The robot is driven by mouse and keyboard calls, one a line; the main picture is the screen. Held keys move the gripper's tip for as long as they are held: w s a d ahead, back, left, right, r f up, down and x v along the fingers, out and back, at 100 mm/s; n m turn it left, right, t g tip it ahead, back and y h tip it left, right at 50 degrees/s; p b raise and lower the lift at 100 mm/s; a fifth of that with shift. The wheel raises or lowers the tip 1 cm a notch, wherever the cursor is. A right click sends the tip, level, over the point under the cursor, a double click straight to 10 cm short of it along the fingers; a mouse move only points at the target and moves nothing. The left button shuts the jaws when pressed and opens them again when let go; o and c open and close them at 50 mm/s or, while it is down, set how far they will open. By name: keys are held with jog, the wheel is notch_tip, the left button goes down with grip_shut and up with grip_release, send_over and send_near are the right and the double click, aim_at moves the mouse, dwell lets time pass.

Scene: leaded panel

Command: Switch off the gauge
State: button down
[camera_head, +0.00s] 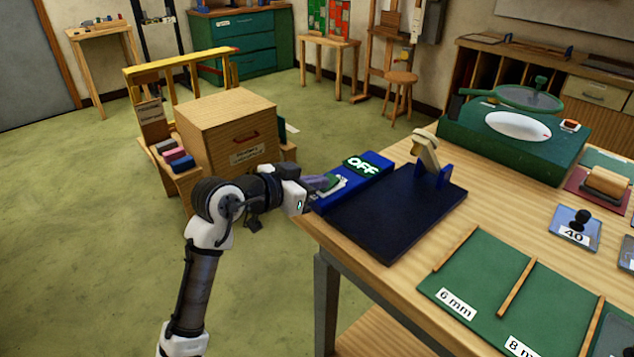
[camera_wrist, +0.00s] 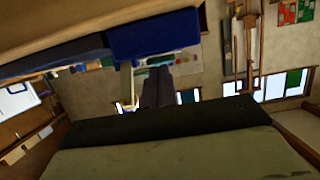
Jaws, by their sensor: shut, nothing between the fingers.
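The gauge has a blue housing (camera_head: 352,180) with a raised display reading OFF (camera_head: 367,165), on the left back corner of the workbench. A dark blue base plate (camera_head: 388,215) lies beside it, with a tan and blue upright piece (camera_head: 428,160) at its far end. My gripper (camera_head: 326,182) is shut and empty, at the near left end of the housing. Its fingers overlap a small green and pale part there; I cannot tell whether they touch it. In the wrist view, a blue block (camera_wrist: 155,35) shows near the top, above the dark fingers (camera_wrist: 157,88).
A wooden box (camera_head: 228,125) stands on the left behind my arm. Open green floor (camera_head: 80,220) lies at left.

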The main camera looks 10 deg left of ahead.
jog(key=shift+r, duration=0.1)
jog(key=shift+r+p, duration=0.5)
jog(key=shift+r, duration=0.2)
